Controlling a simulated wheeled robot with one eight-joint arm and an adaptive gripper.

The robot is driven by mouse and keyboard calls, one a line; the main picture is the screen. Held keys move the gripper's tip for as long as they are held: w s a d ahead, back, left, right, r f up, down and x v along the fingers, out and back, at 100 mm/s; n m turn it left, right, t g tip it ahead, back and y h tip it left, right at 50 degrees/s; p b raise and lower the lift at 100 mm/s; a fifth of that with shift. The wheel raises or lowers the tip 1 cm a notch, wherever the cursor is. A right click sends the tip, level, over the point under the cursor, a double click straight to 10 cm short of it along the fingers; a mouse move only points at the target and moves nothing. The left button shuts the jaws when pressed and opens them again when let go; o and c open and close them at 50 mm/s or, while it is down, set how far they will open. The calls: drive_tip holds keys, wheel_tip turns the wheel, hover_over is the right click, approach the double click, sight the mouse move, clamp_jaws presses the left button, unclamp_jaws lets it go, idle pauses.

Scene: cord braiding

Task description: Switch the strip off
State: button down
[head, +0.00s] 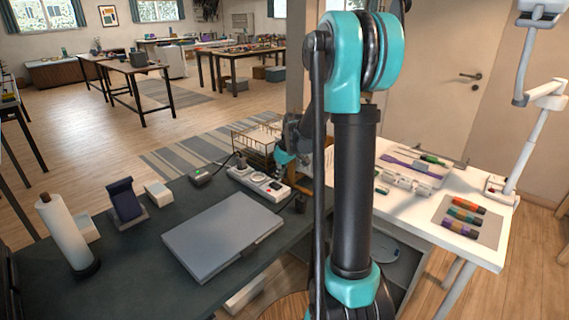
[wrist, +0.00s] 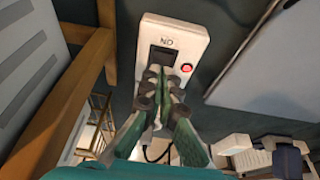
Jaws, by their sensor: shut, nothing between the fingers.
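The white power strip (head: 258,182) lies on the dark desk behind the laptop, with a plug and dark cord at its far left end. In the wrist view the strip (wrist: 197,38) shows a dark rocker switch (wrist: 161,56), an "ON" mark upside down and a bright red light (wrist: 187,67). My gripper (wrist: 156,74) is shut and empty, its fingertips over the strip just below the switch in the picture. I cannot tell whether they touch it. The fingers hide part of the strip. In the head view my arm hides part of the gripper area.
A closed grey laptop (head: 222,236) lies in front of the strip. A small dark box (head: 201,176), a phone on a stand (head: 125,200) and a paper roll (head: 66,234) stand to the left. A wire rack (head: 254,142) is behind. A white table (head: 420,214) is at right.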

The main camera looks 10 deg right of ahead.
drive_tip(key=v, duration=1.2)
drive_tip(key=shift+a, duration=0.1)
drive_tip(key=x, duration=1.3)
drive_tip(key=shift+w+a+f, duration=0.25)
drive_tip(key=shift+w, duration=0.25)
drive_tip(key=shift+f, duration=0.1)
